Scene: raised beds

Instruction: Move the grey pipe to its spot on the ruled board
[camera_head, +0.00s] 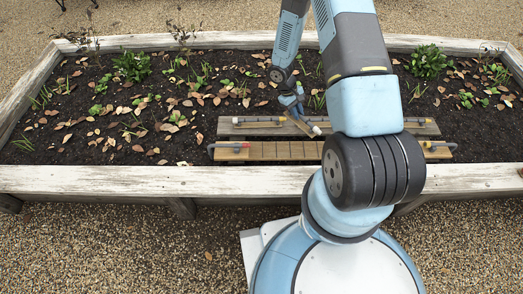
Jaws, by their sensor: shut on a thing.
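The ruled board (290,151) is a tan plank with dark crosswise lines, lying near the front of the bed. A similar plank (228,129) lies just behind it. My gripper (295,109) is above the rear plank, pointing down. It is shut on a slim piece, apparently the grey pipe (314,128), which slants down to the lower right and has a pale end. The piece is small and partly hidden by the gripper, so its exact shape and whether it touches the plank cannot be told. My arm covers the right-hand part of both planks.
A white wooden rim (130,180) edges the bed in front.

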